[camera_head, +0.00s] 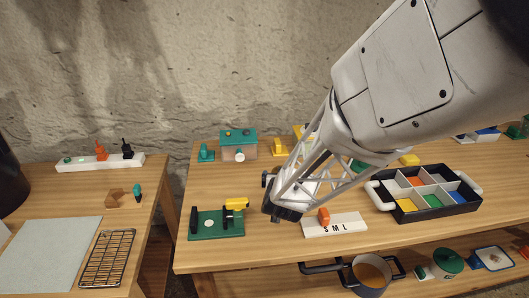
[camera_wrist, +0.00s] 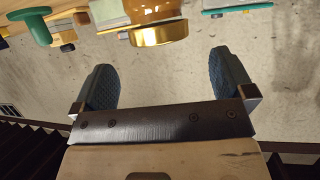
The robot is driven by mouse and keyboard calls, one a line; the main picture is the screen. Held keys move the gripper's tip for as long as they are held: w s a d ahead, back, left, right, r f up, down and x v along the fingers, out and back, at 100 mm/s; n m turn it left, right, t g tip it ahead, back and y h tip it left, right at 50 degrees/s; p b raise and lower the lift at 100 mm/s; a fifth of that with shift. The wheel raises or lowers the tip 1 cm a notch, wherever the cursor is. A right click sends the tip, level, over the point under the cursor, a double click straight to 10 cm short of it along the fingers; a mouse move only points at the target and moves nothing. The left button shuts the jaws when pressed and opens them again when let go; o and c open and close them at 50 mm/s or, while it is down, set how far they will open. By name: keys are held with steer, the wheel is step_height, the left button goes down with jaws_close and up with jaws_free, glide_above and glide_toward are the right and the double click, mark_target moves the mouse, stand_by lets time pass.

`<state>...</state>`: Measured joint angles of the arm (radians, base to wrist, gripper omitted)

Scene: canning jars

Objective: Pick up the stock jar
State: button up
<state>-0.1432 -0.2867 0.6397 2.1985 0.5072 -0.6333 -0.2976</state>
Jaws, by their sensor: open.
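An amber jar with a gold lid (camera_wrist: 158,32) is at the top of the wrist view, where the scene appears upside down. It may be the stock jar, but no readable label shows. It lies beyond the fingertips and apart from them. My gripper (camera_wrist: 160,62) is open, with two dark blue ridged fingers spread wide and nothing between them. In the head view my gripper (camera_head: 279,196) is above the right table, between the green stand and the white S M L board. I cannot pick out the amber jar there; my arm covers part of the table.
A green stand with a yellow part (camera_head: 216,224), the S M L board (camera_head: 345,228) with an orange piece, and a black divided tray (camera_head: 431,211) are near the gripper. A teal-topped box (camera_head: 238,152) stands behind. A pot (camera_head: 370,276) is on the lower shelf.

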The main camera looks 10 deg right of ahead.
steer(key=shift+w+d+f, duration=0.15)
steer(key=shift+w+f, duration=0.15)
steer(key=shift+w, duration=0.35)
steer(key=shift+x, duration=2.6)
steer(key=c, duration=1.5)
